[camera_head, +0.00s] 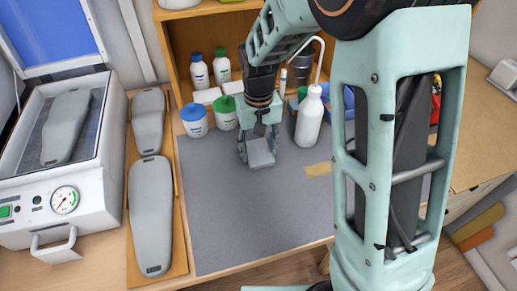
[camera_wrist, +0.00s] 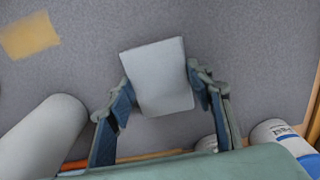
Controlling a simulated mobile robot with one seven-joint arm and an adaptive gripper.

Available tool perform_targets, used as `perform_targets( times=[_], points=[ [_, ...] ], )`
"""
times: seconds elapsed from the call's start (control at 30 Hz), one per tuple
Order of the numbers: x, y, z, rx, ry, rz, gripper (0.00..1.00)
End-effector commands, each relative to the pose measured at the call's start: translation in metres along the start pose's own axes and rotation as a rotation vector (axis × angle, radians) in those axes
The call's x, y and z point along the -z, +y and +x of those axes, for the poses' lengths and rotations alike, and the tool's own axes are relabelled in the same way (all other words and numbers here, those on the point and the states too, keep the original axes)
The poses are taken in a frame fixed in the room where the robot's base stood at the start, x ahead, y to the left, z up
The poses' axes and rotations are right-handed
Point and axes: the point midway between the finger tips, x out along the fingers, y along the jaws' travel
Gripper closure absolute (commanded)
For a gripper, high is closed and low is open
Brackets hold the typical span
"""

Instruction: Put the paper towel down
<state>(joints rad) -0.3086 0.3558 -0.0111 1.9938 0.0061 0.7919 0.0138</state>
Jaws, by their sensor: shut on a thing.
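The paper towel looks like a small light-grey folded pad (camera_head: 260,152). My gripper (camera_head: 257,150) is shut on it, over the back part of the grey mat (camera_head: 240,215). In the wrist view, the paper towel (camera_wrist: 157,76) sits between my two fingers (camera_wrist: 160,88), one finger against each side. It looks flat and slightly turned. I cannot tell whether its underside touches the mat or hangs just above it.
A white wash bottle (camera_head: 310,117) stands close to the right of my gripper. Jars with blue (camera_head: 194,120) and green (camera_head: 225,113) lids stand to the left. A yellowish patch (camera_head: 318,170) lies on the mat. Grey insole forms (camera_head: 150,215) lie at left; the front mat is clear.

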Motion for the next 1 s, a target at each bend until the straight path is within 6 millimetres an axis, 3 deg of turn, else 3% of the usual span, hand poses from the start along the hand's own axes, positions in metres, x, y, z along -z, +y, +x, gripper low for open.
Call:
perform_targets(
  times=[0.2, 0.57, 1.0],
  points=[
    [0.000, 0.000, 0.001, 0.000, -0.001, 0.000, 0.35],
    [0.000, 0.000, -0.007, 0.000, 0.001, 0.000, 0.35],
    [0.001, 0.000, -0.094, 0.000, 0.004, 0.000, 0.35]
  ],
)
